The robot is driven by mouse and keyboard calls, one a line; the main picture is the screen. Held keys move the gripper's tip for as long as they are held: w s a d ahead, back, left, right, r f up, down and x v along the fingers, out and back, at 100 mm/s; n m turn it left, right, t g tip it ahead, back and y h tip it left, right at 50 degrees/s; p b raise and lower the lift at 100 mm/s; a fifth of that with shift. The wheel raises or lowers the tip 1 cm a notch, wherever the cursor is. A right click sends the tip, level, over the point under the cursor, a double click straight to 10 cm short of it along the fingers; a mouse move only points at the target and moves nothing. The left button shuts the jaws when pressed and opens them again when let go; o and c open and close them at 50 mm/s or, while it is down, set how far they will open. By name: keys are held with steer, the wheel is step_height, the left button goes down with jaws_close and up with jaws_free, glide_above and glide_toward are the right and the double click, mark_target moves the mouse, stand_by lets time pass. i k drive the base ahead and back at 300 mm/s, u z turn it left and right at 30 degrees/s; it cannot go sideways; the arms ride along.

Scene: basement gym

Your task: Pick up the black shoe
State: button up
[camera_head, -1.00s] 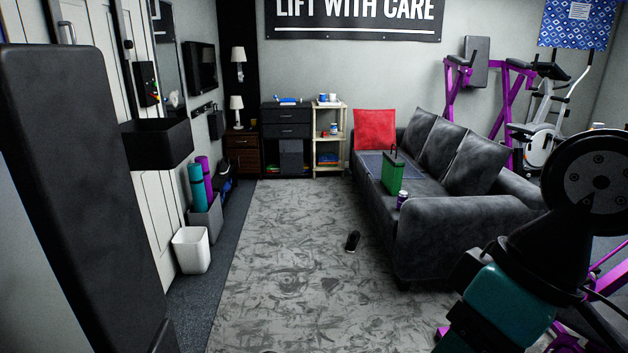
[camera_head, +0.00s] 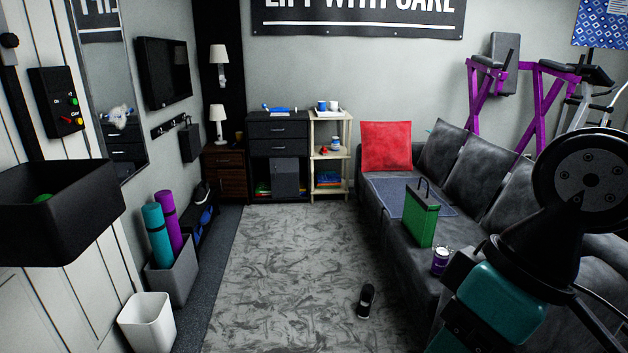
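My arm, black and teal, fills the lower right of the view. I cannot make out my gripper's fingers in this view. The shoe is apart from my arm, with bare rug around it.
A dark grey sofa (camera_head: 395,225) holds a green box (camera_head: 422,222), a purple can (camera_head: 440,262) and a red cushion (camera_head: 386,147). A white bin (camera_head: 148,325) and a grey mat holder (camera_head: 173,280) stand at left. A black wall bin (camera_head: 60,220) juts out nearby. The rug's middle is clear.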

mark_target(368, 293)
steer(key=i, duration=2.4)
steer(key=u, duration=0.85)
steer(key=i, duration=1)
steer(key=z, duration=1.5)
